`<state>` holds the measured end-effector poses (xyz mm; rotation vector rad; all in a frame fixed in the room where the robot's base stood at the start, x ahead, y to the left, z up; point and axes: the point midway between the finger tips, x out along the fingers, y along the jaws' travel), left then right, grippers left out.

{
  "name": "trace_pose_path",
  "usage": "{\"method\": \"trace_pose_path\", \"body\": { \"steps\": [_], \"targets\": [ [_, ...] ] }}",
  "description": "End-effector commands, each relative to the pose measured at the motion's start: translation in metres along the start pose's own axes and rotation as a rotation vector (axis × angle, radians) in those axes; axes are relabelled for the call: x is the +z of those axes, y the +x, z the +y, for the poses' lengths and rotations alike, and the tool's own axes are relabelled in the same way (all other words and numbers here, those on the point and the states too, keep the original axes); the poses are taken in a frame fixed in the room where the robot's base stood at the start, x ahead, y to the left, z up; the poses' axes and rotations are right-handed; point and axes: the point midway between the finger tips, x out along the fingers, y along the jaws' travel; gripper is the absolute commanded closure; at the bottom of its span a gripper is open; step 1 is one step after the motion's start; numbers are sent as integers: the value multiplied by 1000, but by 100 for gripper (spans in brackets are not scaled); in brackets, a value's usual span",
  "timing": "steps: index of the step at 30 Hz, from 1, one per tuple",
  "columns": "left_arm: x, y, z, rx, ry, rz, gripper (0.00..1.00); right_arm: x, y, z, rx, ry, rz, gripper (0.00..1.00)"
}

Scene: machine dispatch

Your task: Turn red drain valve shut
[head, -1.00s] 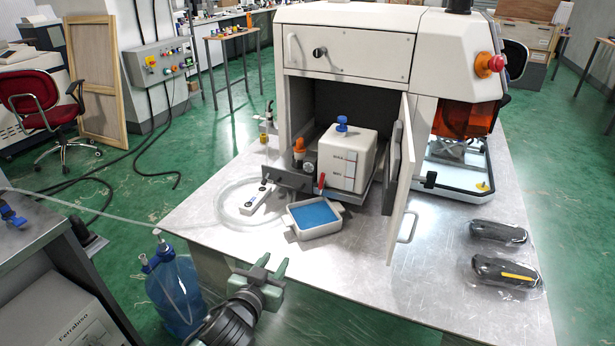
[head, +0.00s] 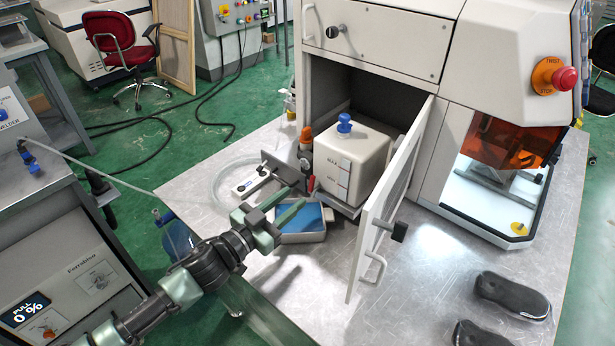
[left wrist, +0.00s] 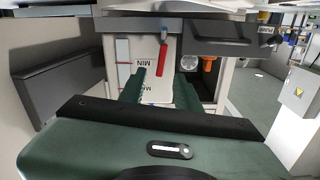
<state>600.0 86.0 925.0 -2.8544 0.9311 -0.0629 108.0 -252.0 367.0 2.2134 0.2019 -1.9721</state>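The red drain valve handle (head: 311,184) shows small at the front of a white tank (head: 352,163) with a blue cap, inside the open machine bay. In the left wrist view the red handle (left wrist: 162,58) appears long and upright, between my finger lines and beyond the tips. My left gripper (head: 285,203) is open and empty, its fingers pointing at the valve from the front left, above the blue tray. In the left wrist view its two green fingers (left wrist: 161,90) stand apart. Contact with the handle cannot be made out. My right gripper is not in view.
A shallow white tray with a blue inside (head: 303,238) sits below the tank front. An orange-topped fitting (head: 306,135) stands left of the valve. The open white door (head: 388,205) borders the right side. Two dark objects (head: 512,296) lie at the table's front right.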

Motion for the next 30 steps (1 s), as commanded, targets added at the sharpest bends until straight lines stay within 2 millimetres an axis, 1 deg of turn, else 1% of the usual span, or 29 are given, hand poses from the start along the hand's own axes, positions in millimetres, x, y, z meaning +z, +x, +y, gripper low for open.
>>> {"method": "trace_pose_path", "body": {
  "steps": [1,6,8,11,15,19,25,28,29,30],
  "targets": [
    [-2,6,-1,-1,0,3,67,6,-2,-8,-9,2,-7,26],
    [-3,34,0,-2,-1,3,67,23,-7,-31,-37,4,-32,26],
    [-3,44,0,-2,-1,3,67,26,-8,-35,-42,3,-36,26],
    [-2,58,0,-2,-1,2,67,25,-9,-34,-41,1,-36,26],
    [-1,70,0,-3,-1,1,67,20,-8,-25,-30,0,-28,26],
    [0,74,0,-2,0,0,67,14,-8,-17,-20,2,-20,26],
    [0,74,0,-2,0,0,67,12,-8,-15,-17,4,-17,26],
    [0,74,0,-2,0,0,95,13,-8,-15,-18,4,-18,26],
    [0,74,0,-2,0,0,100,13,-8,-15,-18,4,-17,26],
    [0,74,0,-2,0,0,100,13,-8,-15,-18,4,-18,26]
  ]
}}
